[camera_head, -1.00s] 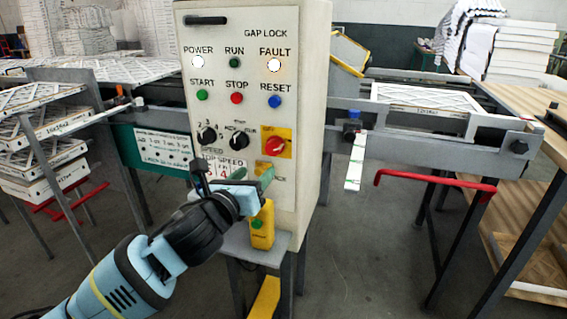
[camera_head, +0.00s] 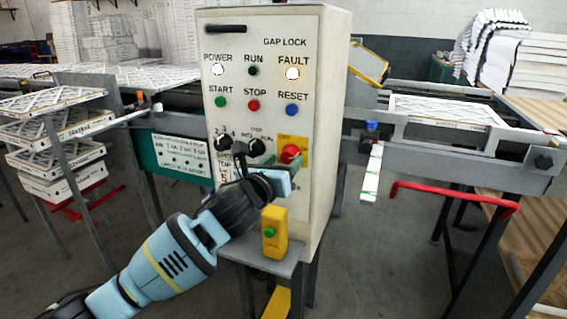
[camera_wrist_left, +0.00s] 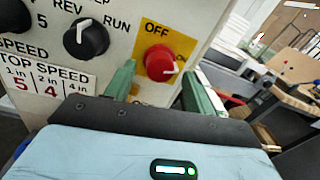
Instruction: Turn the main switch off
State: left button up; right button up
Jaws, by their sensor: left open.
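The main switch is a red rotary knob (camera_head: 290,153) on a yellow plate marked OFF, on the right side of the control box (camera_head: 325,100). In the left wrist view the red knob (camera_wrist_left: 161,62) shows a white pointer line aimed to the right, away from the OFF label at upper left. My left gripper (camera_head: 285,172) is in front of the panel, just below the knob. In the left wrist view its two green fingers (camera_wrist_left: 160,88) are apart, one on each side of the knob's lower part. Whether they touch it cannot be told.
A black selector knob (camera_wrist_left: 86,38) sits left of the switch. START, STOP and RESET buttons (camera_head: 253,106) are above. A yellow box with a green button (camera_head: 272,232) stands on a shelf below the arm. A conveyor frame (camera_head: 470,150) with a red handle is at right.

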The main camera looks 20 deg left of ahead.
pick_arm(q)
jog(key=shift+w+d, duration=0.1)
jog(key=shift+w, duration=0.3)
jog(key=c, duration=1)
jog(key=shift+o, duration=0.2)
